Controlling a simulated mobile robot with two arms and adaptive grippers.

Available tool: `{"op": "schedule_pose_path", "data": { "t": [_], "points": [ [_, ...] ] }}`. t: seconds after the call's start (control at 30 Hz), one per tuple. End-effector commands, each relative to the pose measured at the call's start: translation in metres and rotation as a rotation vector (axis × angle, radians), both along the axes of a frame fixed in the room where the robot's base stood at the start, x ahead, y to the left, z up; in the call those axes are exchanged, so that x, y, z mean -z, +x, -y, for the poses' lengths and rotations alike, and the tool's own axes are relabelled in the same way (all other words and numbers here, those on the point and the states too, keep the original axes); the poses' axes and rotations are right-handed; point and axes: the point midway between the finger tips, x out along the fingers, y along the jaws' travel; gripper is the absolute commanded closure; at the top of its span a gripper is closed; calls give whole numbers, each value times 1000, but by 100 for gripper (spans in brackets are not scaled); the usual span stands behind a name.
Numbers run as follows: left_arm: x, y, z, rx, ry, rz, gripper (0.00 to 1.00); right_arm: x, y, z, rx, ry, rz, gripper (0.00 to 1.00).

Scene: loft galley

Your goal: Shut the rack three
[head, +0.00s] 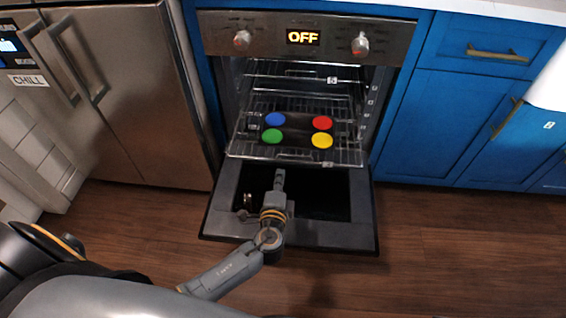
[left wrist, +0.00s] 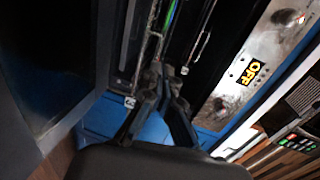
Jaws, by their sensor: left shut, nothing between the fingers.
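The oven stands open, with wire racks inside. One rack (head: 240,152) is pulled partway out over the open door and carries a dark tray with coloured discs. Its front edge has a small white tag, too small to read. Another rack (head: 262,76) sits higher and further in, also tagged. My left gripper (head: 280,172) is shut and empty, above the open door and just in front of the pulled-out rack's front edge. Whether it touches the rack, I cannot tell. In the left wrist view, the gripper fingers (left wrist: 165,84) point toward the racks, seen sideways. My right gripper is out of view.
The oven door (head: 345,235) lies lowered in front of the oven. The control panel (head: 275,38) reads OFF. A steel fridge (head: 140,100) stands at the left and blue cabinets (head: 440,125) at the right. The wooden floor (head: 450,250) is clear at the front right.

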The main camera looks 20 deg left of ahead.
Motion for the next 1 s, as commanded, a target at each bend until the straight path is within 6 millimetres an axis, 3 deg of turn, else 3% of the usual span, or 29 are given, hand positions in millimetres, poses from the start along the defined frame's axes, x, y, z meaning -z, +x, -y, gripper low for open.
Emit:
{"op": "schedule_pose_path", "data": {
  "t": [0.2,0.4,1.0],
  "points": [
    [10,43,-13,-1,0,1,100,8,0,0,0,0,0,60],
    [15,64,-19,-1,-1,-1,100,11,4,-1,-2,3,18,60],
    [16,72,-21,0,-1,-2,100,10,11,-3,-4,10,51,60]
  ]
}}
